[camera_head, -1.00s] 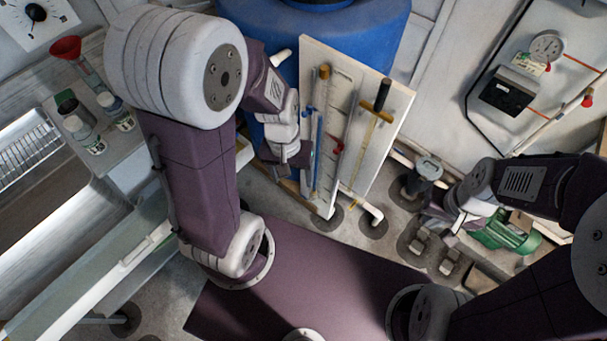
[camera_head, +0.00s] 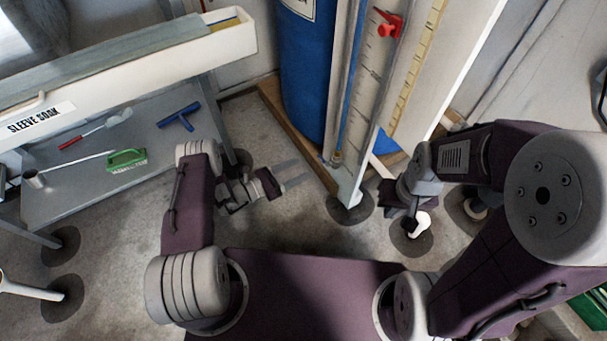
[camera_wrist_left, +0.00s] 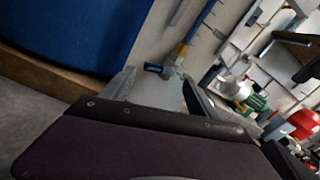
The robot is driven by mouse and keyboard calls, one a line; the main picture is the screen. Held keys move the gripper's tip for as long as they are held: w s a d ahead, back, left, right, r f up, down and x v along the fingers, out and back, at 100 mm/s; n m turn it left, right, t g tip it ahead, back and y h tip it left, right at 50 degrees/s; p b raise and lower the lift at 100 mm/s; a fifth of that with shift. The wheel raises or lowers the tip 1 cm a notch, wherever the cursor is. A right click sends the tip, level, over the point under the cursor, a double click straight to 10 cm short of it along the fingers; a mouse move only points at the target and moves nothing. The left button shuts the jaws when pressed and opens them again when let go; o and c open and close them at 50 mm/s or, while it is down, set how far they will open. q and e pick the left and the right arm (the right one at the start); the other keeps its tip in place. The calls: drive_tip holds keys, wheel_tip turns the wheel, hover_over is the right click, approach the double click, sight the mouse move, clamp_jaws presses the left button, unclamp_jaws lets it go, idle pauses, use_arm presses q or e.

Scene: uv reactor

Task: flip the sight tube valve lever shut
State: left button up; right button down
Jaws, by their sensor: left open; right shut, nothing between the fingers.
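The sight tube (camera_head: 354,90) runs down the white board, with blue in it. At its foot is a small brass fitting (camera_head: 337,157). In the left wrist view a brass fitting (camera_wrist_left: 181,50) with a small blue lever (camera_wrist_left: 153,67) shows just beyond the fingertips. A red lever-like part (camera_head: 388,24) sits higher on the scale. My left gripper (camera_head: 293,174) is open and empty, left of the board's foot, its fingers pointing toward it. Its fingers (camera_wrist_left: 158,90) also frame the wrist view, apart from the lever. My right gripper (camera_head: 398,206) is shut and empty, right of the board's foot.
A blue tank (camera_head: 305,75) stands behind the board on a wooden base (camera_head: 300,130). A white pipe elbow (camera_head: 423,222) is close to my right gripper. A bench with a lower shelf (camera_head: 85,185) is at left. Floor between bench and board is clear.

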sight(320, 158)
use_arm(q)
drive_tip(key=b+x, duration=0.1)
drive_tip(key=x, duration=0.1)
drive_tip(key=b+x, duration=0.2)
drive_tip(key=x, duration=0.1)
drive_tip(key=f+b+x, duration=0.1)
drive_tip(key=b+x, duration=0.1)
drive_tip(key=x, duration=0.1)
drive_tip(key=shift+w+a, duration=0.1)
drive_tip(key=shift+w, duration=0.15)
drive_tip(key=shift+w+d+r, duration=0.2)
drive_tip(key=shift+d, duration=0.1)
